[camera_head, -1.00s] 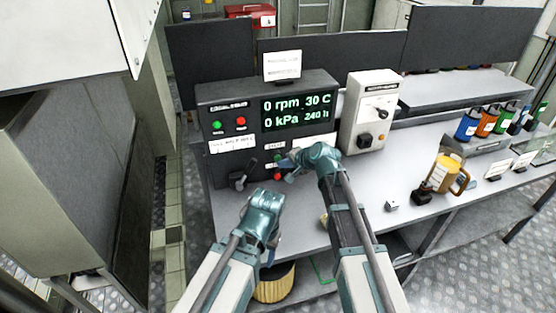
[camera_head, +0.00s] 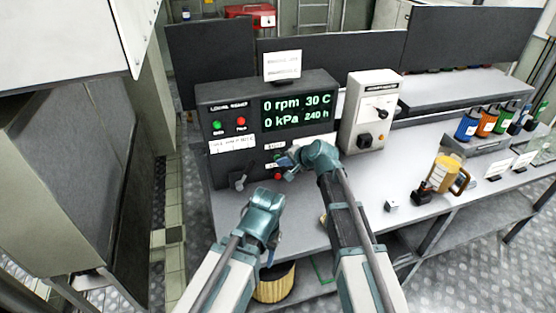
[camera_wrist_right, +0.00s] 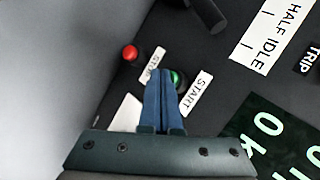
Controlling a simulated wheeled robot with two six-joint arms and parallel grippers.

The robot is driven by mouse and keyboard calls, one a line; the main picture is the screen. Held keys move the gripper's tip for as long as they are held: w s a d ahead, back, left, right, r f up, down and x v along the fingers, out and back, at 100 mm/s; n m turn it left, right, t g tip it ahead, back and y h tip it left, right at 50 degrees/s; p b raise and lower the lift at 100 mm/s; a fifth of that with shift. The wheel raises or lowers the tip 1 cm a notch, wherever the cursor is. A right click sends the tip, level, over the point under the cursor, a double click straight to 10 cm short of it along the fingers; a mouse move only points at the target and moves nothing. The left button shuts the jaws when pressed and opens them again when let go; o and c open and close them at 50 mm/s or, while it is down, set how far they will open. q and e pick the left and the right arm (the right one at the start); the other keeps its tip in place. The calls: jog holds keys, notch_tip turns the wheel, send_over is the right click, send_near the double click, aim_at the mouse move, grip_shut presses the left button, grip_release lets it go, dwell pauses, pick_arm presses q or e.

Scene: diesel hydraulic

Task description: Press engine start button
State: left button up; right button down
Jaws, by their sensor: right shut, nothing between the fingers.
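The control panel (camera_head: 205,165) stands on the bench; its display reads 0 rpm and 0 kPa. In the right wrist view the green start button (camera_wrist_right: 177,77) sits beside a START label (camera_wrist_right: 196,92). My right gripper (camera_wrist_right: 166,72) is shut and empty, its blue fingertips overlapping the near edge of the green button. I cannot tell whether they touch it. In the head view my right gripper (camera_head: 288,160) is at the panel's lower right and partly hides the buttons there. My left gripper (camera_head: 270,246) hangs low before the bench, mostly hidden by its own arm.
A red stop button (camera_wrist_right: 130,53) lies close to the green one, with a STOP label (camera_wrist_right: 152,64) between. A black lever (camera_head: 238,180) is at the panel's lower left. A grey switch box (camera_head: 366,112) stands to the right.

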jog(key=shift+w+a, duration=0.1)
jog(key=shift+w, duration=0.2)
jog(key=shift+s, duration=0.15)
dwell(0.5)
jog(key=shift+s+d, duration=0.3)
jog(key=shift+s, duration=0.5)
jog(key=shift+s, duration=0.1)
jog(key=s, duration=0.1)
jog(key=s+d, duration=0.1)
jog(key=s, duration=0.2)
jog(key=shift+s+d, duration=0.3)
dwell(0.4)
